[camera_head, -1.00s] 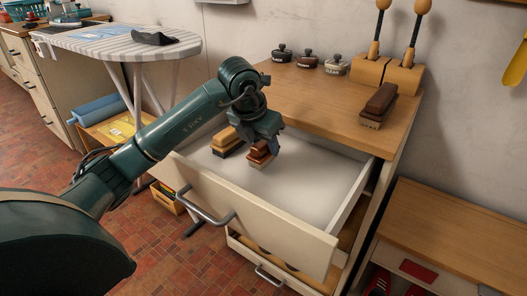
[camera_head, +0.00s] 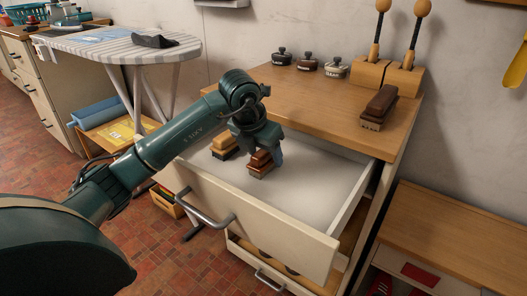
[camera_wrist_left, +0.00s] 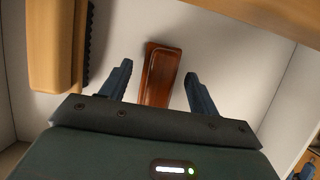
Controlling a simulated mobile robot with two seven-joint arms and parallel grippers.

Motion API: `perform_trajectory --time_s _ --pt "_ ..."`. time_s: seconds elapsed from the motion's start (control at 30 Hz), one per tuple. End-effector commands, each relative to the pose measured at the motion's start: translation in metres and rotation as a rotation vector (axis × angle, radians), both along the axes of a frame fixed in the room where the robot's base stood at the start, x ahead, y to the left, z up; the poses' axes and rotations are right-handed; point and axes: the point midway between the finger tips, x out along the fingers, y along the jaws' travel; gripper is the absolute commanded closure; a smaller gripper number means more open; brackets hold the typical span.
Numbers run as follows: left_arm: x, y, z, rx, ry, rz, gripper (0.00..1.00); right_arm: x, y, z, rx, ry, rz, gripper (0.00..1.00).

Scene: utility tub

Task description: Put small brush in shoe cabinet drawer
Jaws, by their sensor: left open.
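The small brush (camera_head: 260,161) has a reddish-brown wooden back and lies on the floor of the open shoe cabinet drawer (camera_head: 315,196). In the left wrist view the brush (camera_wrist_left: 161,74) lies between the two fingers, with clear gaps on both sides. My left gripper (camera_head: 263,156) is over the drawer, open, with its fingers pointing down around the brush; in the left wrist view its fingers (camera_wrist_left: 160,92) stand apart. A larger tan brush (camera_head: 222,146) lies in the drawer beside it, at the left; it also shows in the left wrist view (camera_wrist_left: 50,45).
On the cabinet top (camera_head: 310,98) stand several small polish jars (camera_head: 307,61), a dark brown brush (camera_head: 379,104) and wooden blocks (camera_head: 390,72) holding long-handled tools. A striped ironing board (camera_head: 115,42) stands at the left. The drawer's right half is bare.

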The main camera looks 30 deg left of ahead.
Motion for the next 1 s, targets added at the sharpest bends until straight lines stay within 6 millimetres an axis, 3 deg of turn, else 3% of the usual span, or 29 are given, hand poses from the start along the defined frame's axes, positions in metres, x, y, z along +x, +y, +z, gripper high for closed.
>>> perform_trajectory --time_s 0.17,0.6,0.8,1.0 --pt "-0.004 0.001 0.018 0.001 -0.005 0.000 0.39 0.000 -0.001 0.005 -0.007 0.009 -0.003 0.64" --pt "-0.038 0.003 0.099 0.000 -0.004 0.000 0.39 0.004 -0.012 0.001 -0.024 0.180 -0.060 0.64" --pt "-0.045 0.003 0.113 0.000 -0.001 0.001 0.39 0.004 -0.014 -0.001 -0.028 0.213 -0.066 0.64" --pt "-0.046 0.004 0.114 0.000 0.000 0.001 0.39 0.004 -0.014 -0.002 -0.028 0.218 -0.066 0.64"
